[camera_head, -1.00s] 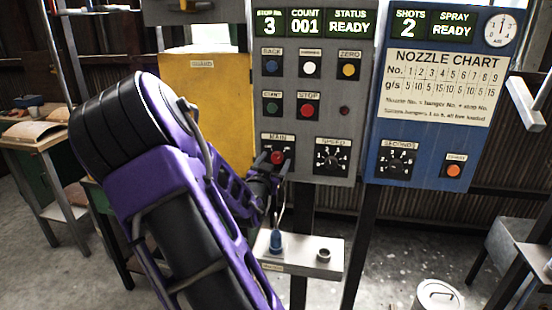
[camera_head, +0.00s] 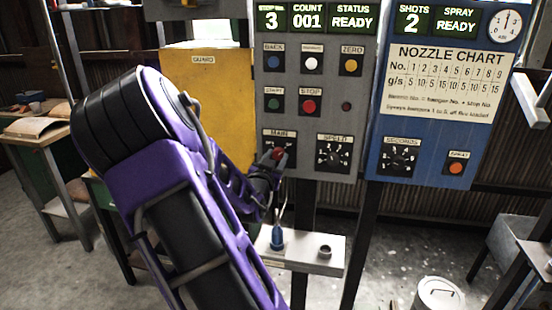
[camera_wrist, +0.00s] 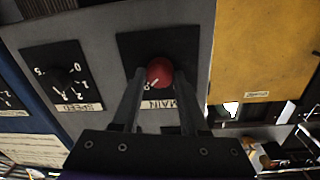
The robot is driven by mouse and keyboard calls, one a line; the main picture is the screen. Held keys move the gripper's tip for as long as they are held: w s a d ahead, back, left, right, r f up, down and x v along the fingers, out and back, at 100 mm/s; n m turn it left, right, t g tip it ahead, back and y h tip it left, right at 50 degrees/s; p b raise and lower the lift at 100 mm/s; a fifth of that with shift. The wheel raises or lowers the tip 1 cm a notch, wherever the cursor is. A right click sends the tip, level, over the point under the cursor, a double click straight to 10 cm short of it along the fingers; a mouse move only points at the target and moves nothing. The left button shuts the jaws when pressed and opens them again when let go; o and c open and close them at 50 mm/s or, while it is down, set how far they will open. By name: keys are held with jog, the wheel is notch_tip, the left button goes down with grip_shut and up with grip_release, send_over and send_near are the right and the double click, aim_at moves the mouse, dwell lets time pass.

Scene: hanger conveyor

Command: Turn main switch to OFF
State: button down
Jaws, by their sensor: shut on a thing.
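The main switch is a round red knob (camera_wrist: 159,72) on a black plate labelled MAIN, low on the grey panel. In the head view the red knob (camera_head: 277,153) shows just past the tip of my gripper (camera_head: 268,165). In the wrist view, which is upside down, my gripper (camera_wrist: 156,88) has one finger on each side of the knob and is shut on it. A pale mark shows on the knob's lower edge. The fingers and the angle hide much of the plate's lettering, and I cannot read the switch position.
The SPEED dial (camera_head: 333,155) is close on the right of the main switch. Red STOP (camera_head: 308,106) and green START (camera_head: 274,104) buttons sit above. A yellow guard (camera_head: 207,95) is on the left. A small shelf (camera_head: 300,252) with a blue-handled item stands below.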

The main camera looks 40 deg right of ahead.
jog(key=shift+n, duration=0.3)
jog(key=n+p, duration=0.1)
jog(key=n, duration=0.3)
jog(key=shift+n, duration=0.3)
jog(key=n+p, duration=0.1)
jog(key=n, duration=0.3)
jog(key=shift+n+t, duration=0.3)
jog(key=n+p, duration=0.1)
jog(key=n, duration=0.3)
jog(key=shift+n, duration=0.3)
jog(key=shift+f+n+t, duration=0.1)
jog(key=shift+n+t, duration=0.2)
jog(key=shift+n, duration=1.7)
jog(key=shift+p, duration=0.3)
jog(key=shift+c, duration=2.2)
grip_release()
